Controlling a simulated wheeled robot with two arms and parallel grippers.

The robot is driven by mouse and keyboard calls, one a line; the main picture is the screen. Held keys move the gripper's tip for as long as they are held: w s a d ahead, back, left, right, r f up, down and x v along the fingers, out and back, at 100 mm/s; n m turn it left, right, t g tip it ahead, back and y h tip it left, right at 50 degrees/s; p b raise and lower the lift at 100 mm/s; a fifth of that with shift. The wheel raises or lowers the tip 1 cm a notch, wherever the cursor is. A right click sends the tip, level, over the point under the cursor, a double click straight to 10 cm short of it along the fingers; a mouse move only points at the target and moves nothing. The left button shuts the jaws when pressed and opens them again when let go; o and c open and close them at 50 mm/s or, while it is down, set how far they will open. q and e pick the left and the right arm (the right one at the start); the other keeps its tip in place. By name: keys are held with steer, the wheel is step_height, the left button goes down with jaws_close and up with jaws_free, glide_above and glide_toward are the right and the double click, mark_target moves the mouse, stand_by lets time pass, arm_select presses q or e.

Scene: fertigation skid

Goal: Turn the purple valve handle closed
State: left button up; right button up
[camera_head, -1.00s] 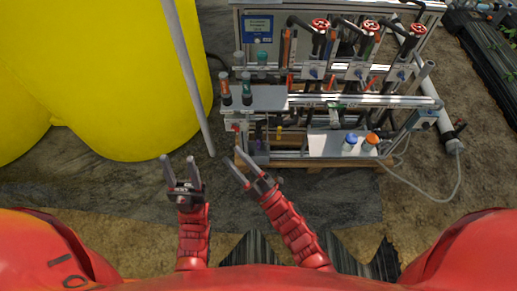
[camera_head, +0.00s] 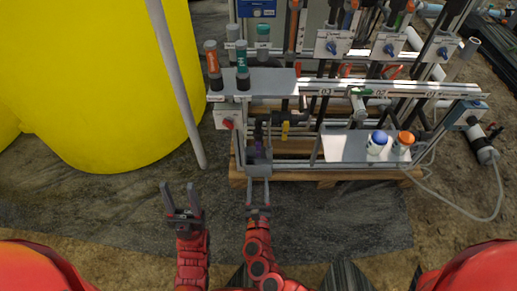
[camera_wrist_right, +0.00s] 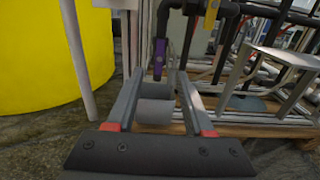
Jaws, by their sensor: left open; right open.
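The purple valve handle (camera_wrist_right: 159,58) hangs down from dark piping in the right wrist view. In the head view it is small and dark (camera_head: 258,147), low at the left end of the skid. My right gripper (camera_head: 258,182) is open and empty in front of it. In the right wrist view its two fingers (camera_wrist_right: 160,78) reach forward with the purple handle between and beyond their tips; I cannot tell whether they touch it. My left gripper (camera_head: 178,186) is open and empty, further left over bare ground.
A yellow valve handle (camera_head: 285,130) is just right of the purple one. A grey post (camera_head: 178,85) and a yellow tank (camera_head: 90,80) stand to the left. A wooden pallet (camera_head: 310,175) lies below.

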mark_target(258, 148)
steer(key=w+b, duration=0.4)
steer(key=w, duration=1.1)
steer(key=shift+w+f, duration=0.1)
steer(key=shift+w, duration=0.3)
jaws_close()
